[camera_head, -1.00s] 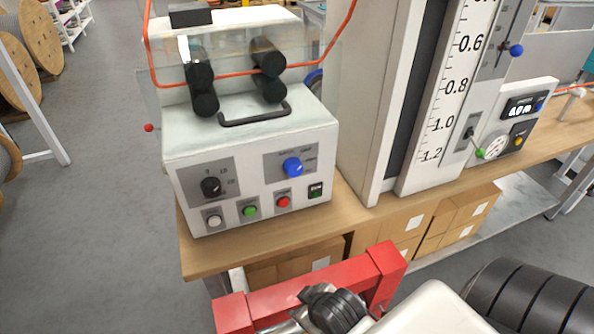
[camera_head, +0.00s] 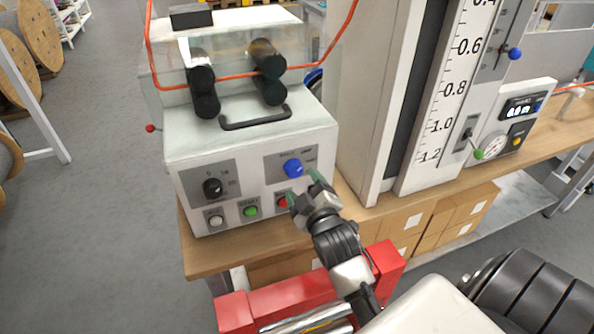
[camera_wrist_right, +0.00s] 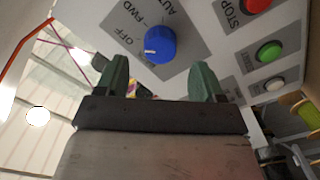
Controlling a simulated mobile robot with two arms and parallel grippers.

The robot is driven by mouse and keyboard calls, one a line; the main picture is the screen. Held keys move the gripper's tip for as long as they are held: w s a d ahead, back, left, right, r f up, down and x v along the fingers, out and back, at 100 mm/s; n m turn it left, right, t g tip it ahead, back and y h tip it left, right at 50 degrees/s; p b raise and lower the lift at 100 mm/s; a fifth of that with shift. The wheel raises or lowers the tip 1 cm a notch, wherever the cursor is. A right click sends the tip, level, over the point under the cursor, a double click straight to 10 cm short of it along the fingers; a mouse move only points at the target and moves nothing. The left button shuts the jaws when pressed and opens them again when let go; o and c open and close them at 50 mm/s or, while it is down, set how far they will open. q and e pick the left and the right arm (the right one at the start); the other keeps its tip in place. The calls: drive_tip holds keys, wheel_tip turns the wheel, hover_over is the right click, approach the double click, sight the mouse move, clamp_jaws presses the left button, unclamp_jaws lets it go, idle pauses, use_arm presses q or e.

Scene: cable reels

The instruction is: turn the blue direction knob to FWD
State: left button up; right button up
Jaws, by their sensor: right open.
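The blue direction knob (camera_head: 293,168) sits on a grey plate at the upper right of the white machine's front panel. In the right wrist view the knob (camera_wrist_right: 160,44) has OFF, FWD and AUTO printed around its upper left side. A small pale mark shows at its left edge; I cannot tell exactly which label it points to. My right gripper (camera_head: 303,188) is in front of the panel, just below and right of the knob. Its green fingers are apart and empty; the knob appears beyond and between them in the right wrist view (camera_wrist_right: 160,75). My left gripper is not in view.
A black rotary knob (camera_head: 212,187) is on the panel's left. Below are white, green (camera_head: 250,210) and red (camera_head: 283,201) buttons, close to my right fingers. An orange cable (camera_head: 225,78) runs through the rollers above. A tall scale column (camera_head: 437,110) stands right of the machine.

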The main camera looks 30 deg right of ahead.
sight(296, 173)
drive_tip(key=x, duration=0.4)
drive_tip(key=shift+w+p, duration=0.3)
drive_tip(key=shift+w, duration=0.1)
drive_tip(key=c, duration=0.9)
